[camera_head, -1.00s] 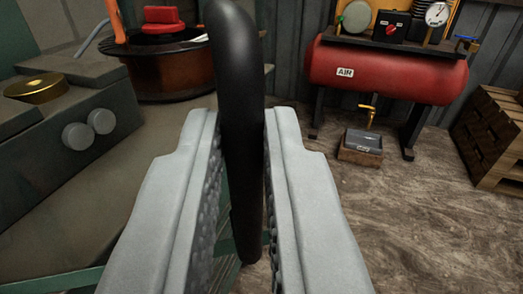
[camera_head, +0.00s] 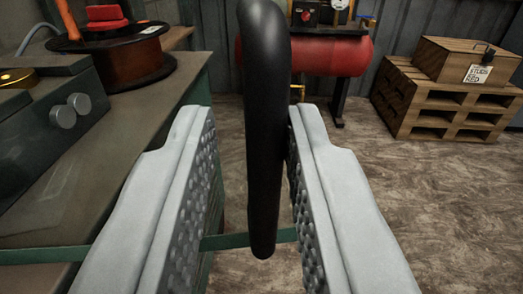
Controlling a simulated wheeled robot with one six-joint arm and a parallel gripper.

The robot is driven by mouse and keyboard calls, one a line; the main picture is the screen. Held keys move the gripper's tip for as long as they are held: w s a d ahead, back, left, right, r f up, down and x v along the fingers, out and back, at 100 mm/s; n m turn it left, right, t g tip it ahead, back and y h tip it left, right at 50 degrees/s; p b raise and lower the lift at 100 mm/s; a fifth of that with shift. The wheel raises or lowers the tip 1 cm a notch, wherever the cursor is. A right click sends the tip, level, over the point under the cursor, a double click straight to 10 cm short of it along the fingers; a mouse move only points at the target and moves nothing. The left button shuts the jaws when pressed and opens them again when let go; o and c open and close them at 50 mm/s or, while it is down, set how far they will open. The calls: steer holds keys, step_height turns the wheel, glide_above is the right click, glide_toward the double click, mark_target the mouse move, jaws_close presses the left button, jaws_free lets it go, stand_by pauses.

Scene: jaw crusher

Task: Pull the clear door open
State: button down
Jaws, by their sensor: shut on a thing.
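A thick black bar handle (camera_head: 265,130) stands nearly upright between the jaws of my gripper (camera_head: 248,120). My gripper is shut on this handle. The right jaw touches it, while a gap shows between it and the left jaw. A thin green strip (camera_head: 50,254) crosses low behind the jaws and looks like a frame edge. The clear door panel itself cannot be made out.
A green-sided bench (camera_head: 120,185) at left carries a grey box with knobs (camera_head: 62,117) and a dark red drum (camera_head: 130,60). A red air tank (camera_head: 335,55) stands behind. A wooden pallet (camera_head: 440,115) bears a crate (camera_head: 455,62). The floor at right is clear.

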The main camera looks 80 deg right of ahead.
steer(key=shift+w+a+r, duration=0.15)
steer(key=shift+w+r, duration=0.1)
steer(key=shift+w, duration=0.05)
steer(key=c, duration=1.7)
jaws_free()
steer(key=shift+o, duration=1.2)
steer(key=shift+w+a+f, duration=0.1)
steer(key=shift+w, duration=0.05)
steer(key=shift+s+d+f, duration=0.1)
steer(key=shift+s+d, duration=0.1)
steer(key=shift+s, duration=0.1)
steer(key=s+a, duration=0.2)
steer(key=a, duration=1.5)
steer(key=shift+s+a, duration=0.15)
steer(key=shift+s, duration=0.15)
